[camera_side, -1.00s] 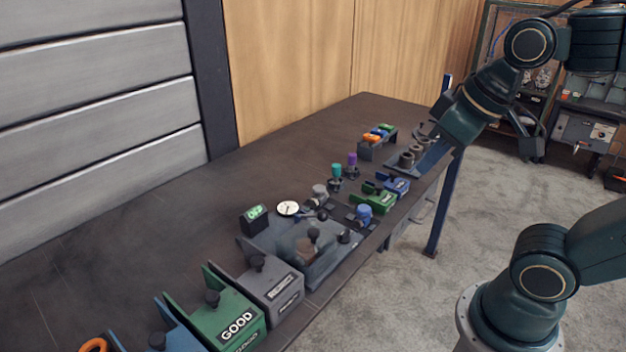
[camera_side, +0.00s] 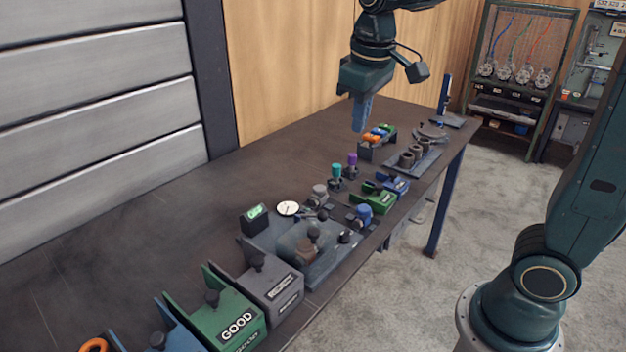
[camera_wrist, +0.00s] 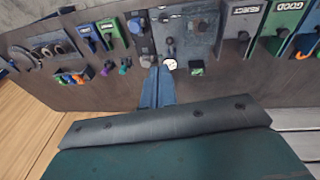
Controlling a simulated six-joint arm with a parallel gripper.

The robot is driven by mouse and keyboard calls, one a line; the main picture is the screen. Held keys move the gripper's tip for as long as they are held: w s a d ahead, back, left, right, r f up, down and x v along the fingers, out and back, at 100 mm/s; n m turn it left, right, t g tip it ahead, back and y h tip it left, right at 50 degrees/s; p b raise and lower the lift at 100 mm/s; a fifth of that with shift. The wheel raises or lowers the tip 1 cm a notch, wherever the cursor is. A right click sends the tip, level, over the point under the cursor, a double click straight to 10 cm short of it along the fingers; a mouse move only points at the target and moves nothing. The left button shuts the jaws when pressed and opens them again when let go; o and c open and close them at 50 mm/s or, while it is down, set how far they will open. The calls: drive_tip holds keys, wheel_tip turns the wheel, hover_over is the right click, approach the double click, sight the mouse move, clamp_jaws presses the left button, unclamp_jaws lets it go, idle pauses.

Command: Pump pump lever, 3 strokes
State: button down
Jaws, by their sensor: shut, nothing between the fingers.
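The flanged-pipe fixture on its grey plate (camera_side: 330,262) sits at the near middle of the bench, with a round white gauge (camera_side: 288,208) behind it. Dark knobs and a short dark bar (camera_side: 322,213) stand on the fixture; I cannot tell for certain which part is the pump lever. In the wrist view the fixture plate (camera_wrist: 205,45) and gauge (camera_wrist: 170,64) lie just beyond my fingertips. My gripper (camera_side: 359,128) points down above the back part of the bench, well above it, apart from the fixture. Its blue fingers also show shut and empty in the wrist view (camera_wrist: 160,72).
Grey REJECT (camera_side: 275,287) and green GOOD (camera_side: 235,318) bins stand at the near end. A small display (camera_side: 254,218) sits beside the gauge. Green and blue blocks (camera_side: 379,201), a rack of coloured parts (camera_side: 377,140) and a tray of rings (camera_side: 410,160) stand farther back. The bench's left side is clear.

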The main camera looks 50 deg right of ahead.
drive_tip(key=g, duration=0.2)
hover_over(316, 215)
drive_tip(key=s, duration=0.2)
wheel_tip(316, 215, down, 3)
drive_tip(key=w+a+f+g, duration=0.2)
drive_tip(key=w+f, duration=0.6)
drive_tip(key=shift+a+n, duration=0.2)
drive_tip(key=shift+n, duration=0.1)
drive_tip(key=shift+f, duration=0.15)
drive_tip(key=shift+s+d+r+x, duration=0.1)
drive_tip(key=shift+s+x, duration=0.35)
drive_tip(key=shift+x, duration=1.65)
drive_tip(key=shift+s+d+r+x, duration=0.1)
drive_tip(key=shift+s+x, duration=0.4)
drive_tip(key=shift+x, duration=1.55)
drive_tip(key=shift+s+d+r+x, duration=0.1)
drive_tip(key=shift+s+x, duration=0.35)
drive_tip(key=shift+x, duration=1.65)
drive_tip(key=shift+s, duration=0.1)
